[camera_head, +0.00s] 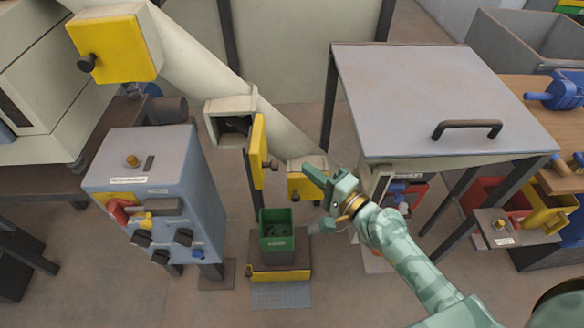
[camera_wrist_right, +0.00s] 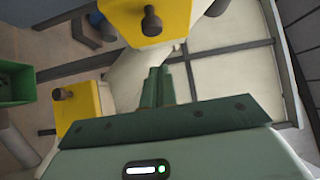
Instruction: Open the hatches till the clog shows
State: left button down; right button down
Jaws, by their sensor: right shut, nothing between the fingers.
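A pale sloping chute (camera_head: 200,68) carries yellow hatches. The upper hatch (camera_head: 108,48) is shut, with a dark knob. The middle hatch (camera_head: 258,150) is swung open to the right of its port (camera_head: 231,125); the inside looks dark, and I cannot tell what is in it. The lower hatch (camera_head: 300,187) looks shut, its right part hidden by my right gripper (camera_head: 335,185). That gripper is shut and empty, close beside it. In the right wrist view the fingers (camera_wrist_right: 158,85) are together, between two yellow hatch faces with knobs (camera_wrist_right: 150,22). My left gripper is not seen.
A green bin (camera_head: 277,243) with dark bits stands on a low stand below the chute. A blue-grey control box (camera_head: 150,190) is at left. A grey-topped table (camera_head: 430,95) is at right, with red and yellow bins (camera_head: 545,212) beyond it.

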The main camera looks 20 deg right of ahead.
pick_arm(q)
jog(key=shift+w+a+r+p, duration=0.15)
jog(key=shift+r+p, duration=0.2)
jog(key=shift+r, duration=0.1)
pick_arm(e)
jog(key=w+a, duration=0.1)
jog(key=a, duration=0.1)
jog(key=w+a, duration=0.1)
jog(key=a, duration=0.1)
jog(key=shift+w+a, duration=0.1)
jog(key=shift+w, duration=0.05)
